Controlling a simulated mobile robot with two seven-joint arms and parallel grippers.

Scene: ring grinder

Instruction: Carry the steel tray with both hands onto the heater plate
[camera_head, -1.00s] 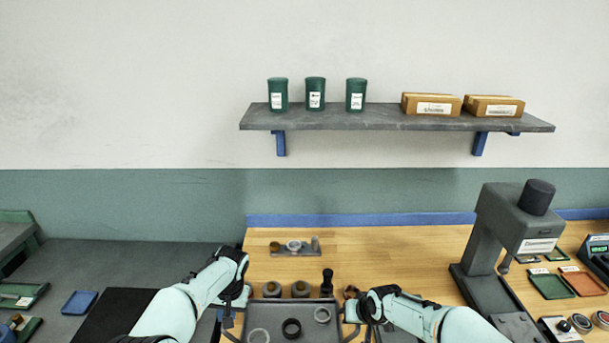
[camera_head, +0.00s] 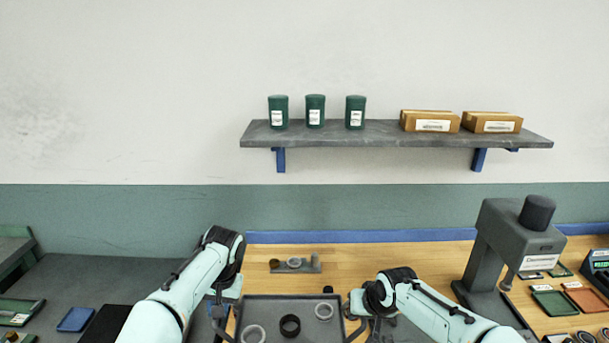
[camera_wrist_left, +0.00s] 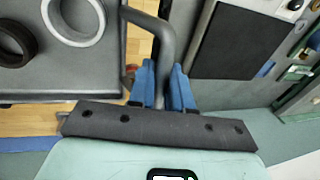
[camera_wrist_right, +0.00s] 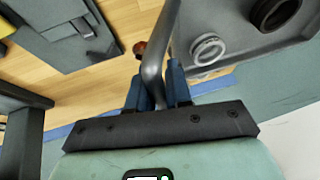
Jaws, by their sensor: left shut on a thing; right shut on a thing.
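The steel tray (camera_head: 290,302) is a dark grey shallow tray at the bottom middle of the head view, holding two pale rings (camera_head: 324,311) and a black ring (camera_head: 290,325). My left gripper (camera_head: 221,312) is shut on its left bar handle (camera_wrist_left: 166,40). My right gripper (camera_head: 363,316) is shut on its right bar handle (camera_wrist_right: 158,50). The tray looks roughly level and appears held above the wooden bench. A flat black plate (camera_head: 109,323), probably the heater plate, lies left of the tray on the grey surface, partly behind my left arm. It also shows in the left wrist view (camera_wrist_left: 235,42).
A small grey holder with parts (camera_head: 296,265) stands behind the tray on the wooden bench (camera_head: 410,252). A dark grey press (camera_head: 497,255) stands to the right. A blue tray (camera_head: 76,319) lies left of the black plate. A wall shelf (camera_head: 390,133) hangs above.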

